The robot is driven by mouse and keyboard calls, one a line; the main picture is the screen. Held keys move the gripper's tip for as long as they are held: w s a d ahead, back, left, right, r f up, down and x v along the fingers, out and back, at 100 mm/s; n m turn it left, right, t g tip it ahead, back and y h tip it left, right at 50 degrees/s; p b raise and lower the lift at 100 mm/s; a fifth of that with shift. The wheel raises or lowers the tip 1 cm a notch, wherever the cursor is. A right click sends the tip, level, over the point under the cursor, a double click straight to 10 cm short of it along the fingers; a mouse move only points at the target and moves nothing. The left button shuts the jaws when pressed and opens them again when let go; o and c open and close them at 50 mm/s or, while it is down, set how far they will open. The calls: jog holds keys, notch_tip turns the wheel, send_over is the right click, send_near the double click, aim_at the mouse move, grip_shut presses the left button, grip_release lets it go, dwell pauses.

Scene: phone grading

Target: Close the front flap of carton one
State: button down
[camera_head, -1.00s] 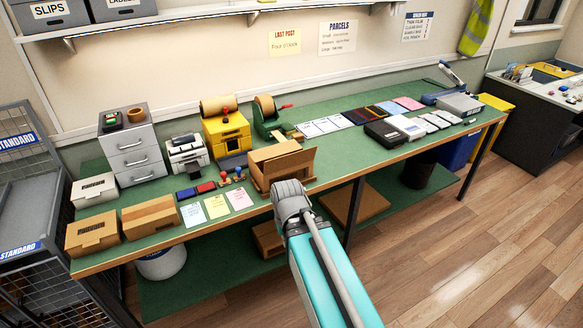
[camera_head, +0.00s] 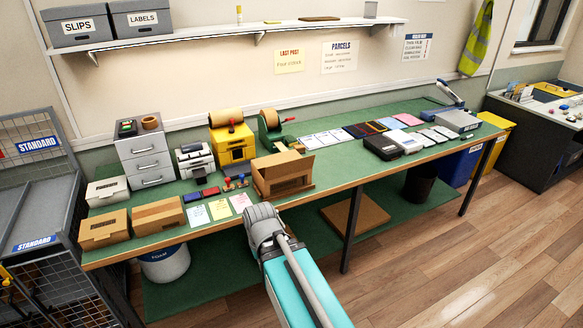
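An open brown carton (camera_head: 266,179) stands near the bench's front edge, around the middle of the picture. Brown panels stand up at its top, and a dark gap shows in its front side. I cannot make out a label or clearly tell which panel is the front flap. My arm reaches up from the bottom of the picture, and its grey joint is just below and in front of the carton. My gripper does not show; it is hidden behind the arm or too small to see. I see no clear contact with the carton.
Two brown cartons (camera_head: 104,230) (camera_head: 158,215) and a white box (camera_head: 107,190) stand at the bench's left end. Note cards (camera_head: 219,209), stamps and a yellow machine (camera_head: 232,145) are close to the open carton. Bare green bench top (camera_head: 345,164) lies to its right.

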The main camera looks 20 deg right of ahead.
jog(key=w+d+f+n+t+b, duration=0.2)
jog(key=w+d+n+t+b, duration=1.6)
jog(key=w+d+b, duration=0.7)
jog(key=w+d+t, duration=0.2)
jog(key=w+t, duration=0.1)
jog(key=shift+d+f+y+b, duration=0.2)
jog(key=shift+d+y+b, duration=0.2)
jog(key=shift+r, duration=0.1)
